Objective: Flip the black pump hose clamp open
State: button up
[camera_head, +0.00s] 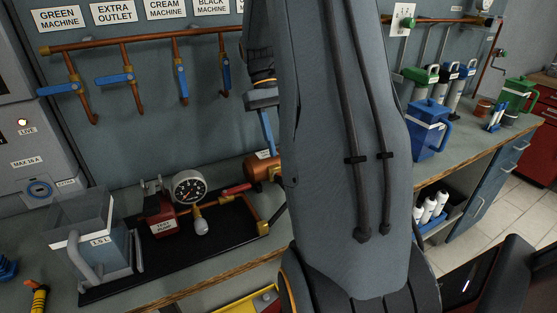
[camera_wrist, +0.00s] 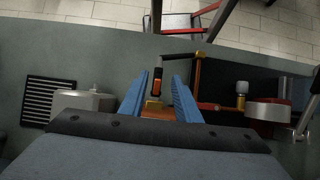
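A black-topped pump canister (camera_head: 447,72) stands between a green-topped and a blue-topped one on the far right bench in the head view. I cannot make out a hose clamp on it. In the wrist view my gripper (camera_wrist: 158,97) shows two blue fingers, apart, with nothing held between them. Beyond and between the fingertips are a copper body (camera_wrist: 160,113) and a black handle with an orange-red part (camera_wrist: 157,80). In the head view my arm hides most of the gripper; a blue finger-like strip (camera_head: 268,132) shows at its left edge, above the copper cylinder (camera_head: 262,168).
Copper pipes with blue valve levers (camera_head: 180,80) line the wall. A blue jug (camera_head: 429,130) stands on the right bench.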

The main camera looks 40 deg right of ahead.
jog(key=shift+r+b, duration=0.3)
jog(key=shift+r, duration=1.25)
